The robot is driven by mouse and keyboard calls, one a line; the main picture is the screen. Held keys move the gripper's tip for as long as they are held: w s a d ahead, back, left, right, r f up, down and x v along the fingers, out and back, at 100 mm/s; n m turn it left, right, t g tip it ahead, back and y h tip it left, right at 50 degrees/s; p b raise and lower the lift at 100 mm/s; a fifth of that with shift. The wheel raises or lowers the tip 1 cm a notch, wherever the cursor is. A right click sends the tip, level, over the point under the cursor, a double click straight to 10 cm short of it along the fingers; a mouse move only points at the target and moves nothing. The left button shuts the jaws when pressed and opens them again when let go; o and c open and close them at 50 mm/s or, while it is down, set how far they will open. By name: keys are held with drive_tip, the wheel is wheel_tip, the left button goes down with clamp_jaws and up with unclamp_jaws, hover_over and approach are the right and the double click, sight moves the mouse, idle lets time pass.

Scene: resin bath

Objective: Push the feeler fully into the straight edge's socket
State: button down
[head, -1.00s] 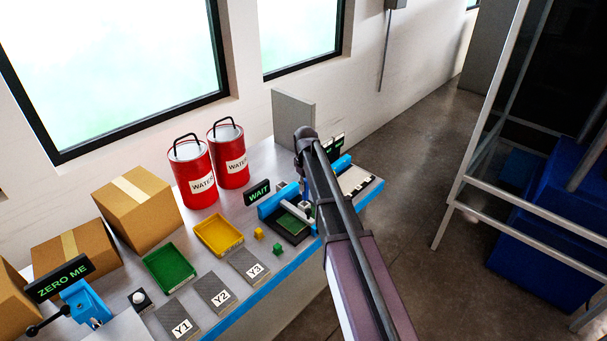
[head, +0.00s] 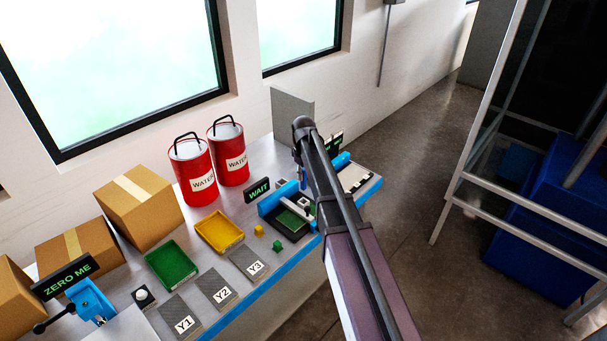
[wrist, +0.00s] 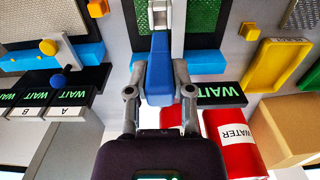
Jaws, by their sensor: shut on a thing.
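My gripper (wrist: 158,95) is shut on a blue piece, apparently the feeler (wrist: 160,72), with one finger on each side of it. In the head view the feeler (head: 303,180) hangs below my arm's end. A pale grey bar, apparently the straight edge (head: 296,208), lies across the dark bath with the green floor. In the wrist view a pale grey block (wrist: 160,15), seemingly part of the straight edge, lies in line with the feeler's far end. The socket is hidden, and I cannot tell how deep the feeler sits.
A WAIT sign (head: 259,191) and blue frame stand beside the bath. A yellow tray (head: 220,232), green tray (head: 170,266) and small yellow and green cubes lie to the left. Red water cans (head: 229,152) and boxes (head: 138,208) stand behind. A grey panel (head: 292,116) rises behind my arm.

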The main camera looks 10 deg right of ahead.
sight(303, 189)
drive_tip(key=shift+f, duration=0.3)
drive_tip(key=shift+f+b, duration=3.9)
drive_tip(key=shift+b, duration=0.2)
drive_tip(key=shift+f+b, duration=0.75)
drive_tip(key=shift+f, duration=0.05)
drive_tip(key=shift+c, duration=2.1)
unclamp_jaws()
drive_tip(key=shift+r, duration=0.2)
wheel_tip(303, 189, up, 10)
drive_tip(key=p, duration=1)
drive_tip(key=shift+f, duration=0.15)
drive_tip(key=s+f+m+b, duration=0.1)
drive_tip(key=s+m, duration=0.6)
drive_tip(key=s, duration=2.2)
drive_tip(key=shift+f, duration=0.25)
